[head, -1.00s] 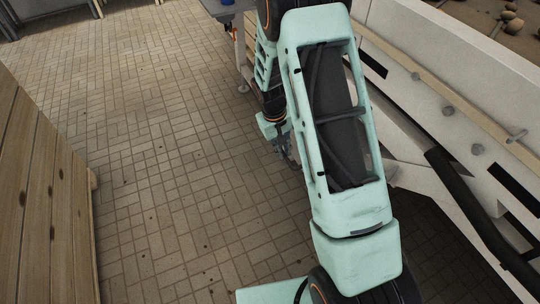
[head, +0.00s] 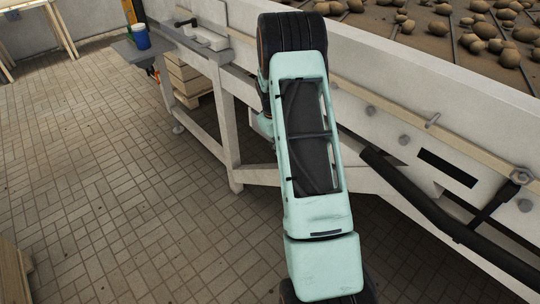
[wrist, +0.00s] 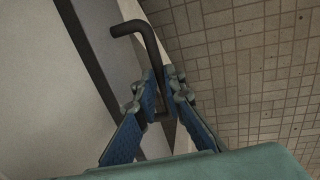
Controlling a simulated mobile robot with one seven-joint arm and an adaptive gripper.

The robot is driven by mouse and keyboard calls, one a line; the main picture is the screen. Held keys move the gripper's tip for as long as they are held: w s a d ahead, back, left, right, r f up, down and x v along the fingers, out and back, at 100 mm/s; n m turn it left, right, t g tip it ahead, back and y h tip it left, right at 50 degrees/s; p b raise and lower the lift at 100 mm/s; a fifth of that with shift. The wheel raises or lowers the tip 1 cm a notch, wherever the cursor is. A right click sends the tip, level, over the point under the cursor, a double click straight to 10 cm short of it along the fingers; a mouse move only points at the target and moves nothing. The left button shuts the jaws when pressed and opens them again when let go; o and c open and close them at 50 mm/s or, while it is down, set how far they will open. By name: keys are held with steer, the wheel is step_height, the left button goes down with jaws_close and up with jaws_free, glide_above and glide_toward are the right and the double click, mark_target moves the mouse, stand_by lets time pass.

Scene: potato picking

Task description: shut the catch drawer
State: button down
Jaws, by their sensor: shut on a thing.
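In the wrist view, my gripper (wrist: 160,84) has its blue-padded fingers closed around a dark bent bar handle (wrist: 149,42). The handle's upper end bends to the left above the fingers. A pale panel with a dark grey strip (wrist: 108,50) lies to the left of the handle. I take the handle to be the catch drawer's, but the drawer's shape and how far out it is cannot be told. In the head view, my arm hides the gripper and the handle.
A pale machine frame (head: 229,130) runs diagonally, with potatoes (head: 480,30) on its bed above. A dark tube (head: 440,215) runs along its side. Wooden crates (head: 186,76) sit beneath.

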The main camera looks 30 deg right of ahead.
steer(key=shift+w+d+r, duration=0.1)
steer(key=shift+w+d, duration=0.05)
steer(key=shift+d, duration=0.45)
steer(key=c, duration=2)
jaws_free()
steer(key=shift+d, duration=0.15)
steer(key=shift+a+r, duration=0.2)
steer(key=shift+r, duration=0.1)
steer(key=r, duration=0.3)
steer(key=a+r, duration=0.1)
steer(key=r, duration=0.3)
steer(key=a+r, duration=0.1)
steer(key=r, duration=0.3)
steer(key=shift+s, duration=0.25)
